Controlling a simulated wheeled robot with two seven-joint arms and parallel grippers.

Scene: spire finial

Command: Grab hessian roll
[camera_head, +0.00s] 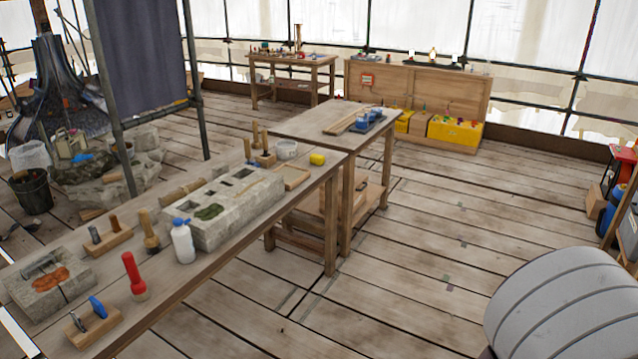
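A tan, roll-like piece (183,190) lies on the long wooden workbench (225,255), behind the grey stone block. It may be the hessian roll, but it is small and partly hidden by the block, so I cannot tell its material for sure. Neither of my grippers shows in the head view, and nothing is seen touching the piece.
The bench carries a pocketed stone block (235,208), a white spray bottle (182,242), a red-handled tool (134,276) and a yellow sponge (317,159). A large pale ribbed rounded shape fills the lower right; I cannot tell what it is. The middle floor is clear.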

